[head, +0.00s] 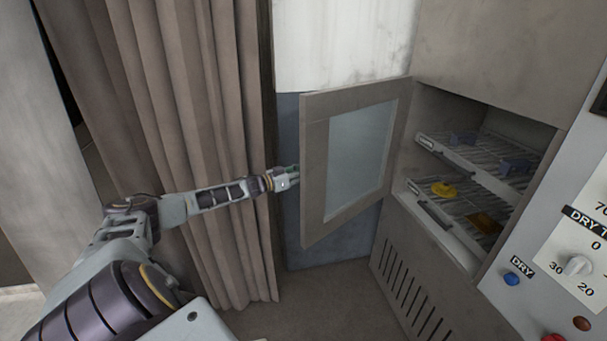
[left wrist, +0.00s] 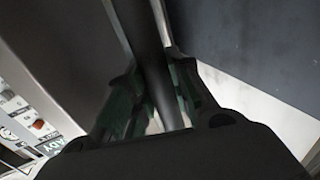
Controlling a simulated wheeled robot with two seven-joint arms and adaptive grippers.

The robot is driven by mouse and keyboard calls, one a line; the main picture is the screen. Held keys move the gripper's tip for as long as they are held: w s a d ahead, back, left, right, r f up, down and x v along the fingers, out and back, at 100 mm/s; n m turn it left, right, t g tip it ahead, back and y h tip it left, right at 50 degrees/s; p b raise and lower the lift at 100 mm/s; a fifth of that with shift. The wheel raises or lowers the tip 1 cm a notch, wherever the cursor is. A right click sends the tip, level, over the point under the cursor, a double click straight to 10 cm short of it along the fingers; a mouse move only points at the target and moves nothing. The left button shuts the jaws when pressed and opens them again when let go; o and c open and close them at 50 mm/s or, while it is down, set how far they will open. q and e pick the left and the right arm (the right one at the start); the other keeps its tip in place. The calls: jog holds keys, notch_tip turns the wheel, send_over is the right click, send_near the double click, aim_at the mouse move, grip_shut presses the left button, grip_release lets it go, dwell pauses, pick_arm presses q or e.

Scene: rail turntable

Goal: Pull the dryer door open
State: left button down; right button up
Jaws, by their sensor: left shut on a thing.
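The dryer door (head: 313,170) is a grey-brown framed panel with a glass window. It stands swung well open, hinged at the cabinet's left side. My left gripper (head: 293,178) is at the door's outer free edge, partly hidden behind the frame. In the left wrist view the fingers of my left gripper (left wrist: 155,95) are shut around a dark bar (left wrist: 149,50), which looks like the door handle. The handle is hidden in the head view. My right gripper is in neither view.
The open dryer cabinet (head: 405,240) holds two wire racks (head: 490,182) with small yellow, orange and blue-grey items. A control panel (head: 575,215) with a knob and buttons is at right. A curtain (head: 190,110) hangs close behind my left arm. Floor shows below the door.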

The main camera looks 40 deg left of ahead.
pick_arm(q)
jog(key=c, duration=1.3)
grip_release()
jog(key=shift+o, duration=0.2)
jog(key=shift+s+a, duration=0.1)
jog(key=shift+s, duration=0.2)
jog(key=v, duration=1.1)
jog(key=shift+s, duration=0.2)
dwell(0.7)
jog(key=shift+a, duration=0.1)
